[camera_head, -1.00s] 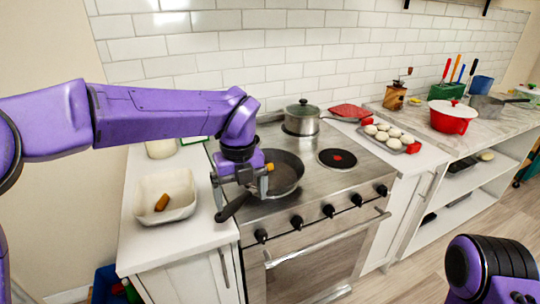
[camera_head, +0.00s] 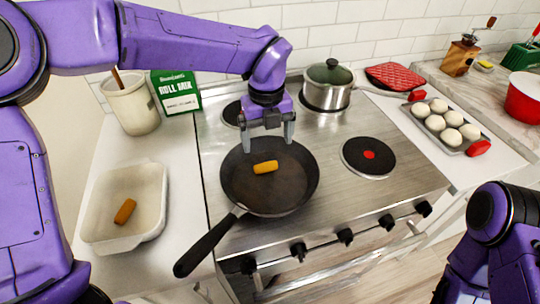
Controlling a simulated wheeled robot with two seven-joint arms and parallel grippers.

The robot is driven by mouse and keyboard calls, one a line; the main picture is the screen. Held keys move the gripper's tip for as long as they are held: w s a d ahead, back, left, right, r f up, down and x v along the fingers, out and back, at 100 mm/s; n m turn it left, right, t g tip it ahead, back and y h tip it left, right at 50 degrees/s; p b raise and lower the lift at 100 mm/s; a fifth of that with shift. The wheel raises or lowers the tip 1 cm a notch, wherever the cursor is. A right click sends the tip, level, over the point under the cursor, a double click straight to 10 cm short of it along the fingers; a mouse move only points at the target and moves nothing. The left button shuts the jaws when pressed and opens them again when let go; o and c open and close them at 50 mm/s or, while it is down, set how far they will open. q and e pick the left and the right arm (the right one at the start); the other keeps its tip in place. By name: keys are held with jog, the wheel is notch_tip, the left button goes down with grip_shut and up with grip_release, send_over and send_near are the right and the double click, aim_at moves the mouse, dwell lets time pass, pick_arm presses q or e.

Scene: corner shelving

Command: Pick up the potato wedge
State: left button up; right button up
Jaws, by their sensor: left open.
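A yellow-orange wedge-like piece (camera_head: 265,167) lies in the black frying pan (camera_head: 290,200) on the stove. A browner wedge-like piece (camera_head: 125,211) lies in the white dish (camera_head: 152,228) on the left counter. I cannot tell which is the potato wedge. My left gripper (camera_head: 268,143) is open and points down over the back of the pan. Its fingers are apart, with nothing between them, just behind the yellow-orange piece. My right arm shows at the lower right, but its gripper is out of view.
The pan's handle (camera_head: 208,245) sticks out to the front left. A lidded pot (camera_head: 327,88) stands behind on the stove. A tray of pale buns (camera_head: 445,127), a utensil crock (camera_head: 134,104) and a green box (camera_head: 176,93) stand around.

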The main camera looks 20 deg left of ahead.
aim_at(265, 158)
pick_arm(q)
jog(key=shift+s+f, duration=0.25)
jog(key=shift+s, duration=0.35)
jog(key=shift+s+f, duration=0.2)
jog(key=shift+s, duration=0.4)
jog(key=shift+a+f+p, duration=0.15)
jog(key=shift+f+p, duration=0.5)
jog(key=shift+f, duration=0.15)
jog(key=f, duration=0.1)
jog(key=w+f, duration=0.1)
jog(key=f, duration=0.1)
jog(key=w+f, duration=0.1)
jog(key=shift+a+f, duration=0.1)
jog(key=shift+f, duration=0.15)
jog(key=shift+s+r, duration=0.3)
jog(key=shift+s, duration=0.1)
jog(key=c, duration=0.5)
jog(key=shift+f, duration=0.1)
jog(key=c, duration=0.6)
pick_arm(e)
jog(key=shift+s+r, duration=0.8)
jog(key=shift+r, duration=0.25)
